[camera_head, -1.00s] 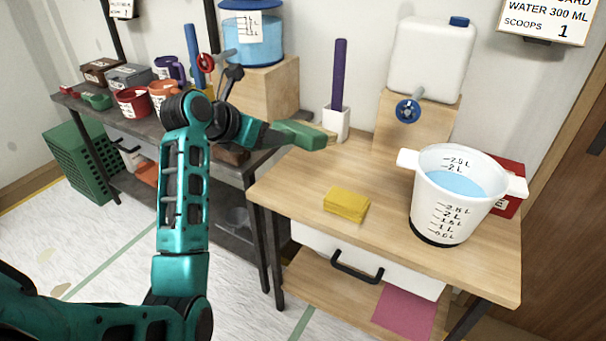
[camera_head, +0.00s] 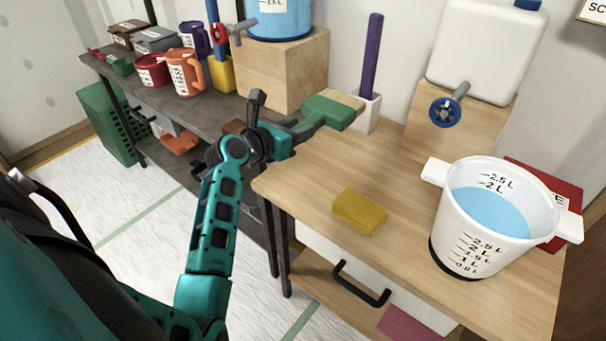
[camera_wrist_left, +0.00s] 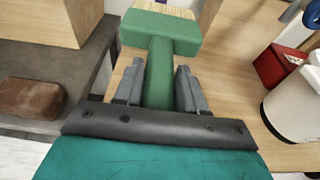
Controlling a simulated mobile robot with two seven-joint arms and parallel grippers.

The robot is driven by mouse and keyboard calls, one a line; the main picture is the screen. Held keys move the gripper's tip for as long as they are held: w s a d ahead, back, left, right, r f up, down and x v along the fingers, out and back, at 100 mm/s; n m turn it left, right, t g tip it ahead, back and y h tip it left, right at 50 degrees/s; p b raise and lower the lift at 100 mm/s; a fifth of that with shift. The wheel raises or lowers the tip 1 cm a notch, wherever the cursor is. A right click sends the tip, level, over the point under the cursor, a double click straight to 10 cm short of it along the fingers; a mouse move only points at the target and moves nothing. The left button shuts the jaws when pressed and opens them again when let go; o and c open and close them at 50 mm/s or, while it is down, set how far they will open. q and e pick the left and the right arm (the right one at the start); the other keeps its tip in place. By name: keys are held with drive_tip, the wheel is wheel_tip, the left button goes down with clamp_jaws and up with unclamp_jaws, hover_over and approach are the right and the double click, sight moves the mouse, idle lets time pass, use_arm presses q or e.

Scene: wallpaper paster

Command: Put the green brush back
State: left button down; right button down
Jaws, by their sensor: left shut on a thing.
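The green brush (camera_head: 328,112) has a green handle and head with pale bristles at its far end. My left gripper (camera_head: 287,141) is shut on its handle and holds it above the left edge of the wooden table. The bristle end points away, towards the white holder with the purple stick. In the left wrist view the brush (camera_wrist_left: 160,45) extends straight out from between the grey fingers of the gripper (camera_wrist_left: 160,88), its head farthest away. My right gripper is not in view.
The wooden table (camera_head: 400,197) holds a yellow sponge (camera_head: 359,211), a white bucket of blue liquid (camera_head: 470,235), and a white holder (camera_head: 366,112) with a purple stick. The grey shelf (camera_head: 215,108) at left carries mugs, boxes and a wooden block (camera_head: 282,75). A brown block (camera_wrist_left: 32,98) lies on it.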

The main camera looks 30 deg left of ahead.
use_arm(q)
drive_tip(key=b, duration=0.3)
hover_over(298, 186)
wheel_tip(298, 186, down, 10)
drive_tip(key=shift+r, duration=0.1)
wheel_tip(298, 186, down, 4)
drive_tip(key=shift+f+b, duration=0.2)
drive_tip(key=shift+b, duration=0.9)
drive_tip(key=shift+r, duration=0.1)
drive_tip(key=c, duration=1.1)
unclamp_jaws()
drive_tip(key=shift+f, duration=0.25)
drive_tip(key=o, duration=0.4)
drive_tip(key=shift+o, duration=0.2)
drive_tip(key=shift+r, duration=0.1)
